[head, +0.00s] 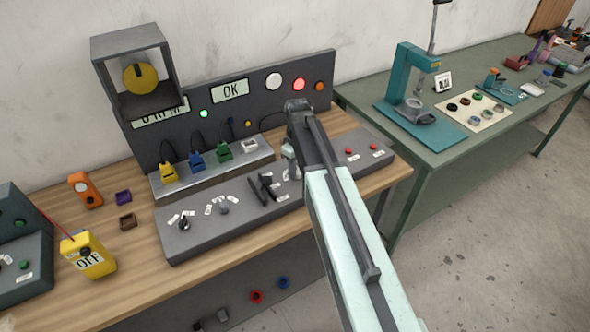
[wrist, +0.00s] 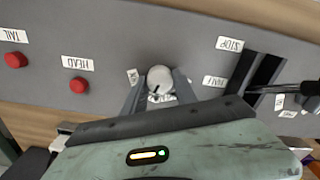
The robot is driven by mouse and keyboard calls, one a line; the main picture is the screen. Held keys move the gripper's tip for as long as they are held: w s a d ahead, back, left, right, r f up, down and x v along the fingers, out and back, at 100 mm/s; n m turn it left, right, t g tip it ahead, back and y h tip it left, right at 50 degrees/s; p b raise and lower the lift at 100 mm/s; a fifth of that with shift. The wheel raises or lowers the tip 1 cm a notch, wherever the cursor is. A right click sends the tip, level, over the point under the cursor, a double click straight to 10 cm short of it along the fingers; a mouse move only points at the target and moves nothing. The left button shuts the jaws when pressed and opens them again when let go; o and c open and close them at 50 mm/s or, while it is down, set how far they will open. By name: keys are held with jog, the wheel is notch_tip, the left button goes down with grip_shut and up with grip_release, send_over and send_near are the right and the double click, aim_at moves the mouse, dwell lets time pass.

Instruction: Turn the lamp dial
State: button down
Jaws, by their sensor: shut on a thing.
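The lamp dial appears to be a round pale grey knob (wrist: 160,78) with a dark pointer mark, on the sloped grey control panel (head: 190,240). In the wrist view it sits between the two fingers of my gripper (wrist: 160,88), which is shut on it. Small white labels lie around it, partly hidden by the fingers. In the head view my gripper (head: 291,165) points down at the panel, and the dial is mostly hidden behind it.
Behind the panel, a metal shelf (head: 215,170) holds coloured plugs. A display (head: 230,91) reads OK near lit lamps.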

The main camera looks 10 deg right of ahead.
jog(key=shift+s, duration=0.2)
jog(key=shift+m, duration=0.4)
jog(key=m, duration=0.3)
jog(key=shift+m, duration=2.5)
jog(key=c, duration=1)
grip_release()
